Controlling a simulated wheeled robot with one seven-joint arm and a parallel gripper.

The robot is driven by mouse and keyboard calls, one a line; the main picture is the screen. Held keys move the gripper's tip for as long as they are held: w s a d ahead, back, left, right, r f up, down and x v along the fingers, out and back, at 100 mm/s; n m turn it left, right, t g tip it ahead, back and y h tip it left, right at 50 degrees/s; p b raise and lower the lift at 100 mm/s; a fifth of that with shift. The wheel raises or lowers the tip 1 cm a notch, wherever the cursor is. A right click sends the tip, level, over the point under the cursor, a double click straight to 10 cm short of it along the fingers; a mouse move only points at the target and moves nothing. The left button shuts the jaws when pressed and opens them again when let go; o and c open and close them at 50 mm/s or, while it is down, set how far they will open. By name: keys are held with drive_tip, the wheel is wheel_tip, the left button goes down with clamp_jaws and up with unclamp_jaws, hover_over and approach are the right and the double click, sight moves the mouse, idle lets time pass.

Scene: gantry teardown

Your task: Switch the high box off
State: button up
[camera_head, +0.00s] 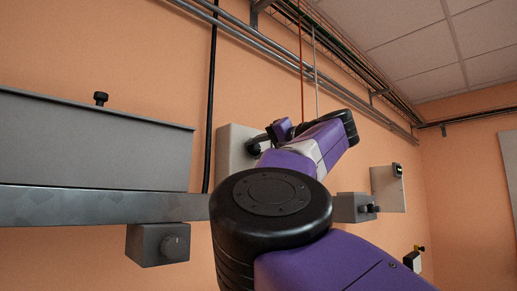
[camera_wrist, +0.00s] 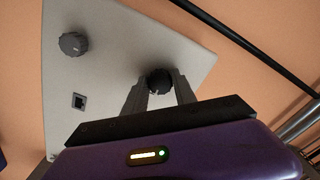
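The high box is a pale grey box on the orange wall, partly hidden behind my arm in the head view (camera_head: 228,160). Its face fills much of the wrist view (camera_wrist: 110,65). On the face are a dark round knob (camera_wrist: 72,44), a small square socket (camera_wrist: 79,101) and a black knob (camera_wrist: 159,81). My gripper (camera_wrist: 160,88) has one finger on each side of the black knob and appears shut on it. Contact at the fingertips is hard to make out. In the head view my gripper (camera_head: 262,143) is small and partly hidden by my arm.
A grey cabinet (camera_head: 90,135) with a metal rail (camera_head: 80,205) and a knobbed box (camera_head: 158,244) are at left. Another knobbed box (camera_head: 352,207) and a panel (camera_head: 387,188) are at right. A black cable (camera_head: 210,100) runs down the wall beside the high box.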

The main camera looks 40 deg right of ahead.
clamp_jaws()
drive_tip(key=shift+d+f, duration=0.1)
drive_tip(key=shift+f+n+b, duration=0.15)
drive_tip(key=shift+n+b, duration=0.55)
drive_tip(key=shift+n, duration=0.4)
drive_tip(key=n+b, duration=0.1)
drive_tip(key=n, duration=0.8)
drive_tip(key=shift+r+n+p, duration=0.25)
drive_tip(key=shift+n+p, duration=0.05)
drive_tip(key=shift+n, duration=0.1)
drive_tip(key=n+p, duration=0.1)
drive_tip(key=n, duration=0.4)
drive_tip(key=shift+n+p, duration=0.4)
